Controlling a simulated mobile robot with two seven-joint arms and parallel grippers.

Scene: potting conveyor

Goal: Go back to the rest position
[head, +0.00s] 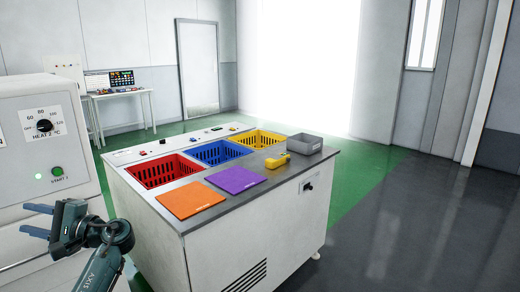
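My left gripper (36,220) is at the lower left of the head view, in front of the white machine. Its two blue fingers point left and stand apart, with nothing seen between them. My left arm bends up to it from the bottom edge. My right gripper is not in view.
A white machine (45,140) with a dial stands close on the left. A white cabinet (250,245) carries red (165,171), blue (217,153) and yellow (258,139) baskets, an orange mat (190,199), a purple mat (235,180), a yellow tool (278,162) and a grey bin (305,145). Floor right is clear.

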